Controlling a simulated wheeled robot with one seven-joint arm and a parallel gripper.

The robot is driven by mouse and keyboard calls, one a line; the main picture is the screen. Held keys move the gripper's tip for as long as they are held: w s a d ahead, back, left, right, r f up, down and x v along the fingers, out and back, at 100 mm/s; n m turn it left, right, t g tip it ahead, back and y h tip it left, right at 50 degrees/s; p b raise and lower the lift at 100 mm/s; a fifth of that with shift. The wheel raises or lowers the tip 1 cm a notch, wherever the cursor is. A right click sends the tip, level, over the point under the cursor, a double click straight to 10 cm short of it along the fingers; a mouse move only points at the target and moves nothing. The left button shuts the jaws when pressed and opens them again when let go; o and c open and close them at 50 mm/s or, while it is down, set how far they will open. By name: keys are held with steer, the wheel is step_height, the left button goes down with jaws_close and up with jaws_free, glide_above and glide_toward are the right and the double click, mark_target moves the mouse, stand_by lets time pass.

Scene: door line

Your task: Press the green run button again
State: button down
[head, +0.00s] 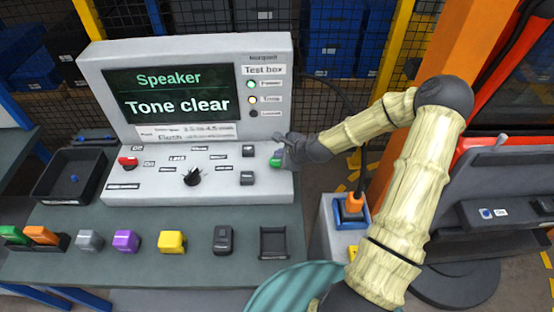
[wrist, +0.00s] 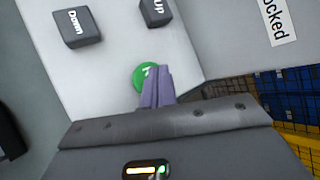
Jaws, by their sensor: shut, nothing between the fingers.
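The green run button (head: 275,161) is at the right end of the test box's sloped panel, partly hidden by my gripper. It also shows in the wrist view as a round green button (wrist: 146,76). My gripper (head: 284,150) is shut and empty, with its fingertips over the button. In the wrist view the closed fingers (wrist: 156,88) cover the button's lower right part; I cannot tell whether they touch it. The test box (head: 270,185) has a screen (head: 180,95) reading "Speaker" and "Tone clear". The top lamp (head: 252,85) beside the screen looks green.
Two dark keys, "Up" (wrist: 157,10) and "Down" (wrist: 76,27), sit near the button. A black knob (head: 192,177) and a red switch (head: 128,162) are further left. Coloured blocks, including a yellow one (head: 172,242), stand along the bench front. An orange post (head: 475,90) rises at right.

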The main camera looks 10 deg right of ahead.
steer(key=shift+r+p, duration=2.1)
steer(key=shift+r, duration=0.4)
step_height(320, 180, up, 9)
steer(key=p, duration=0.7)
glide_above(279, 164)
steer(key=shift+w+d+f, duration=0.25)
steer(key=shift+w, duration=0.15)
steer(key=shift+a, duration=0.1)
steer(key=s+r+n+g+h+b, duration=0.2)
steer(key=s+r+n, duration=0.1)
steer(key=s+n, duration=0.7)
steer(key=s+r+n+g+h+b, duration=0.2)
steer(key=s+r+n+g, duration=0.1)
steer(key=s+n, duration=0.8)
steer(key=shift+s+a+r+h, duration=0.3)
steer(key=shift+s+r, duration=0.5)
steer(key=shift+s, duration=0.35)
